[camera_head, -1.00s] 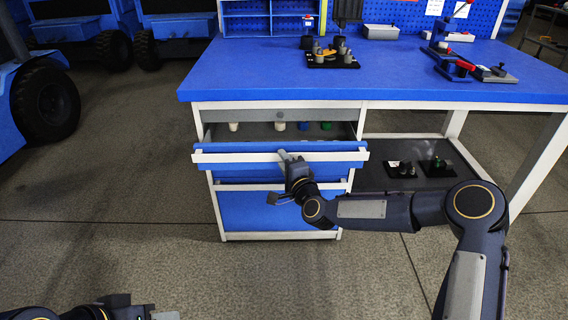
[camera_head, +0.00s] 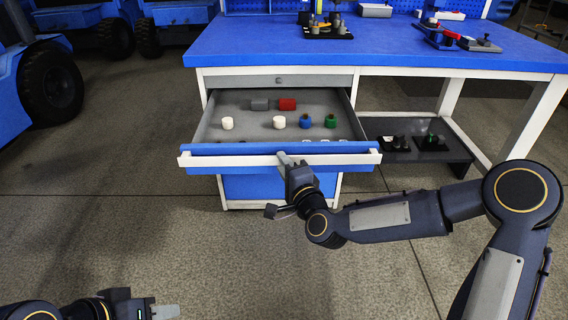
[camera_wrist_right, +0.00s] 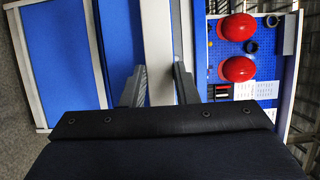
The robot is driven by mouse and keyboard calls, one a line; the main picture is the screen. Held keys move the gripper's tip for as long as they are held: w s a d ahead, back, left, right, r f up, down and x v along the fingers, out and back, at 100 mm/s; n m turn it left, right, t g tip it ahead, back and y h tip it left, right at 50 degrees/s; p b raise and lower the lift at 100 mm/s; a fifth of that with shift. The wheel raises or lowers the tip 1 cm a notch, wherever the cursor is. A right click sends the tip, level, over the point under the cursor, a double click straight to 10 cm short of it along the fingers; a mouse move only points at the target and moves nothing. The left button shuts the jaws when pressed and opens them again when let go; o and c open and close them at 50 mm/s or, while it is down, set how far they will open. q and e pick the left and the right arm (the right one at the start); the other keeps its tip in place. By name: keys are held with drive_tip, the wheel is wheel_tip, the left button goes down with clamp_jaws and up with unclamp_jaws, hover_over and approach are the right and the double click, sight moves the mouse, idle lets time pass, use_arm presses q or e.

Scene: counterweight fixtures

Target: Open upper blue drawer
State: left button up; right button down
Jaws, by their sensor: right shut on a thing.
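The upper blue drawer (camera_head: 225,161) stands pulled well out from under the blue workbench, and its grey inside shows. Its white handle bar runs along the top of the front. My right gripper (camera_head: 284,160) is shut on this handle near the middle of the front. In the right wrist view the two fingers of my right gripper (camera_wrist_right: 158,84) lie on either side of the white handle bar (camera_wrist_right: 158,50). My left gripper (camera_head: 160,309) is at the bottom left of the head view, far from the drawer; its finger gap is not clear.
A lower blue drawer (camera_head: 250,187) is below. The workbench top (camera_head: 380,50) carries fixtures. A low shelf (camera_head: 440,153) stands right. Floor in front is clear.

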drive_tip(key=shift+s, duration=0.35)
drive_tip(key=c, duration=1.1)
unclamp_jaws()
drive_tip(key=p+v, duration=0.1)
drive_tip(key=v, duration=0.6)
drive_tip(key=shift+s+d, duration=0.15)
drive_tip(key=shift+s, duration=0.25)
